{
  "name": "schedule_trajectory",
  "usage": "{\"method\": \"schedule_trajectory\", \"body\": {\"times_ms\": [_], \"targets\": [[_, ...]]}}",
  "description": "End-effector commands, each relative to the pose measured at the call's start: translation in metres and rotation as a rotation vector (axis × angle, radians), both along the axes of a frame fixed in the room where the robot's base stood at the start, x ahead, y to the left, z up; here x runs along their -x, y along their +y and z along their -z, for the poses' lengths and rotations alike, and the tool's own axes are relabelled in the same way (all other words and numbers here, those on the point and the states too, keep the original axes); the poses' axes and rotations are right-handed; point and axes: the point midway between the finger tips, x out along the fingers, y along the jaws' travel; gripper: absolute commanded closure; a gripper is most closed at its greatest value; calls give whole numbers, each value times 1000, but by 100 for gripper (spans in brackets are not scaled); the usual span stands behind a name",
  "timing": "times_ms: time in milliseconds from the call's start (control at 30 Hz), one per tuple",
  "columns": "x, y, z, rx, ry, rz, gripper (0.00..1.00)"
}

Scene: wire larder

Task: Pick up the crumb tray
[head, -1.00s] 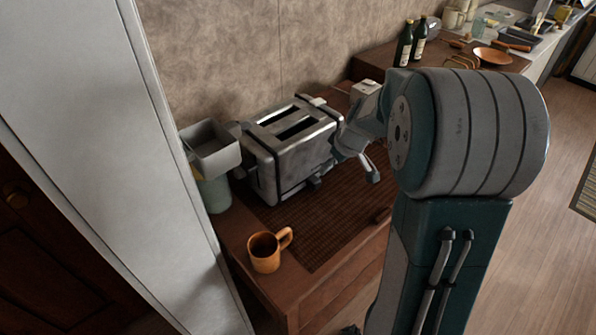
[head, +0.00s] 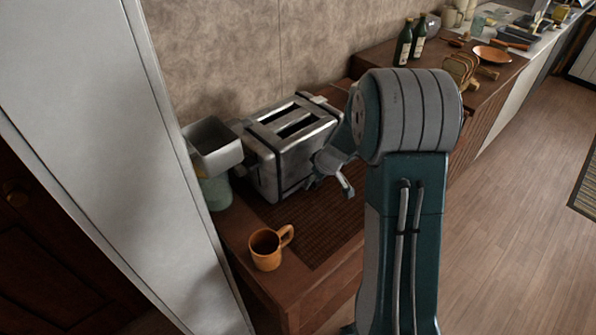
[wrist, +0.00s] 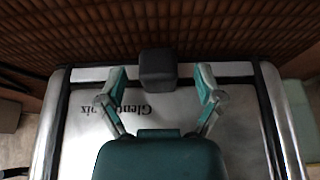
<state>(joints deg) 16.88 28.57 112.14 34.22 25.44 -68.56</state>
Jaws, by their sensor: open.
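A silver toaster (head: 276,165) stands on a brown woven mat (head: 290,228). In the wrist view its metal side shows with upside-down lettering (wrist: 116,108). A dark square block (wrist: 158,70) sticks out low on that side, at a pale strip by the mat; it looks like the crumb tray's handle. My gripper (wrist: 158,85) is open, one finger on each side of the block, with gaps to both. In the head view my gripper (head: 328,184) is at the toaster's right side and partly hides its base. The crumb tray cannot be made out there.
An orange mug (head: 266,249) stands near the counter's front left corner. A grey bin (head: 213,146) sits above a green canister (head: 216,192) left of the toaster. Dark bottles (head: 404,43) and a toast rack (head: 461,68) stand further back. The wall is behind.

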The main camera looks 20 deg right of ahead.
Motion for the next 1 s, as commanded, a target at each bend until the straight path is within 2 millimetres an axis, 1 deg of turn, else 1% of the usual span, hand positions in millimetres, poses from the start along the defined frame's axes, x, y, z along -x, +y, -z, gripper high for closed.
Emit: {"method": "schedule_trajectory", "body": {"times_ms": [67, 100, 167, 200, 267, 300, 633, 767, 867, 1000], "targets": [[0, 0, 0, 0, 0, 0, 14], [0, 0, 0, 0, 0, 0, 19], [0, 0, -1, 0, 0, 0, 45], [0, 0, -1, 0, 0, 0, 63], [0, 0, -1, 0, 0, 0, 90], [0, 0, -1, 0, 0, 1, 100], [0, 0, -1, 1, 0, 1, 100], [-1, 0, -6, 0, -2, 1, 100], [9, -4, -7, -1, -1, 3, 100], [29, -12, -8, 0, -1, 4, 100]]}}
